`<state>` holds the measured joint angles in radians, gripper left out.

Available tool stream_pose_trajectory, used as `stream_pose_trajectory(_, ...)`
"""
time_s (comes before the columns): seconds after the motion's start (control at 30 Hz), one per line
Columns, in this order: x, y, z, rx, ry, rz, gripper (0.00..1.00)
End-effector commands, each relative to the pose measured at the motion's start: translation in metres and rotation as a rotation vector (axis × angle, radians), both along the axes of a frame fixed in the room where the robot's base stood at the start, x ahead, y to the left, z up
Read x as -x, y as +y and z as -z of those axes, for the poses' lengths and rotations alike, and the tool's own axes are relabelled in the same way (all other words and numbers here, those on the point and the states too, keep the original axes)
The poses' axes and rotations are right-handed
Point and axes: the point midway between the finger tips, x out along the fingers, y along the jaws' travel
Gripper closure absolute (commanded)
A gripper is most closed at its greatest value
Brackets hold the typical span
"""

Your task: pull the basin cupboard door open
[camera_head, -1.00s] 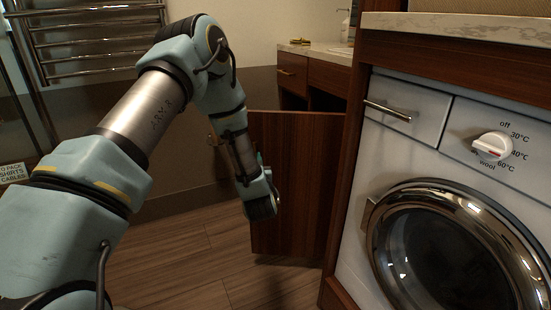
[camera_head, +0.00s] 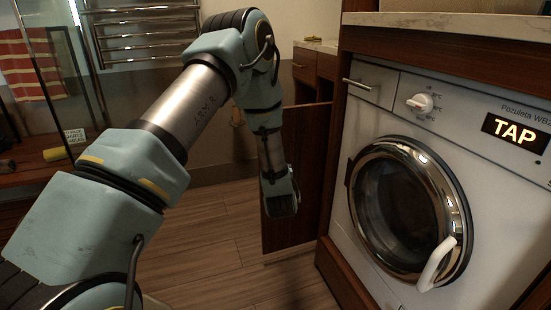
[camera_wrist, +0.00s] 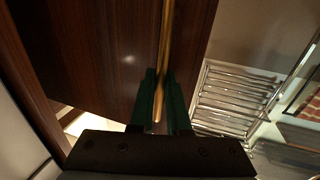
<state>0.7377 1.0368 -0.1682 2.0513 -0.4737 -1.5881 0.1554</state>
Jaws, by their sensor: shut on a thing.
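The basin cupboard door (camera_head: 312,165) is a dark wood panel standing swung out from the cabinet beside the washing machine. In the wrist view the door (camera_wrist: 85,45) fills the upper left, with a brass bar handle (camera_wrist: 166,40) running along it. My gripper (camera_wrist: 160,80) has its two green fingers closed around the lower part of this handle. In the head view my wrist covers the front of the door, so the fingers and the handle are hidden there.
A white washing machine (camera_head: 460,150) with a round glass door stands right of the cupboard door. A chrome towel rail (camera_head: 140,35) is on the back wall. A glass panel and a small sign (camera_head: 76,136) are at the left. Wood floor (camera_head: 215,240) is clear.

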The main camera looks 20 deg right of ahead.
Motion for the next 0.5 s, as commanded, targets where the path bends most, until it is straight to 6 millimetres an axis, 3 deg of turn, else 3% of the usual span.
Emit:
stream_pose_trajectory(0.37, 0.0039, -0.0001, 0.0028, -0.005, 0.007, 0.003, 1.0)
stream_pose_trajectory(0.4, 0.0042, -0.0002, 0.0029, -0.005, 0.008, 0.004, 0.82)
stream_pose_trajectory(0.5, 0.004, -0.0005, 0.0026, -0.005, 0.007, 0.004, 0.71)
